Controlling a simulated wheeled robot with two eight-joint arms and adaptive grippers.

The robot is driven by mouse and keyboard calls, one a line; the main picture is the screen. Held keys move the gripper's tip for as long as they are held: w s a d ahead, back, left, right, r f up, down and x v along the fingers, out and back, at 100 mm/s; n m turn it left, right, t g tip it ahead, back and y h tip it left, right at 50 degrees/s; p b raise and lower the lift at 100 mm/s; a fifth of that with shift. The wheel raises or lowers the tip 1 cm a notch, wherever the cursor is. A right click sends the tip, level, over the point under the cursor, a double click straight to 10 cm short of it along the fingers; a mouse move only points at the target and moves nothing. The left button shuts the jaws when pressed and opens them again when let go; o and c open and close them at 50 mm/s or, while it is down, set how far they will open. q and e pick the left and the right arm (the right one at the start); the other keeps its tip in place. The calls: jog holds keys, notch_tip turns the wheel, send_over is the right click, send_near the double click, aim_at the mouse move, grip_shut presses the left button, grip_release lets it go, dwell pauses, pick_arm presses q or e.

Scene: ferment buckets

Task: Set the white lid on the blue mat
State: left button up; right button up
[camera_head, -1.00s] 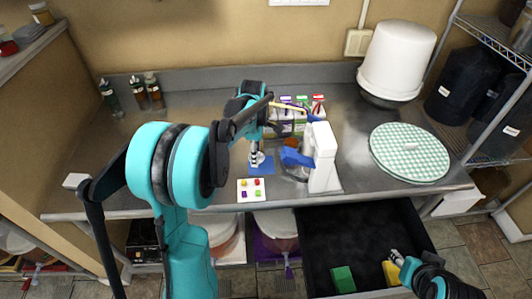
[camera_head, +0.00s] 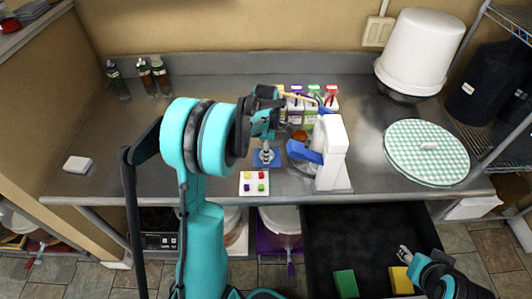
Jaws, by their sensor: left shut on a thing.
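The blue mat (camera_head: 277,163) lies on the steel counter, behind a white board with coloured buttons. My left gripper (camera_head: 266,153) points down over the mat, its fingers closed. A small pale thing, seemingly the white lid, shows at its fingertips; it is too small and covered to tell whether it touches the mat. My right gripper (camera_head: 404,252) is low at the right, over the open black drawer and away from the mat; its jaws are too small to read.
A green checked round (camera_head: 425,165) lies at the right, by an upturned white bucket (camera_head: 420,50). The counter's left is mostly clear.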

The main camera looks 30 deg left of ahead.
pick_arm(q)
jog(key=shift+r, duration=0.1)
jog(key=o, duration=0.5)
jog(key=shift+f, duration=0.25)
jog(key=o, duration=0.4)
jog(key=shift+o, duration=0.2)
jog(key=shift+r, duration=0.55)
notch_tip(320, 180, up, 11)
jog(key=p, duration=0.3)
jog(key=shift+r+p, duration=0.2)
jog(key=shift+p, duration=0.1)
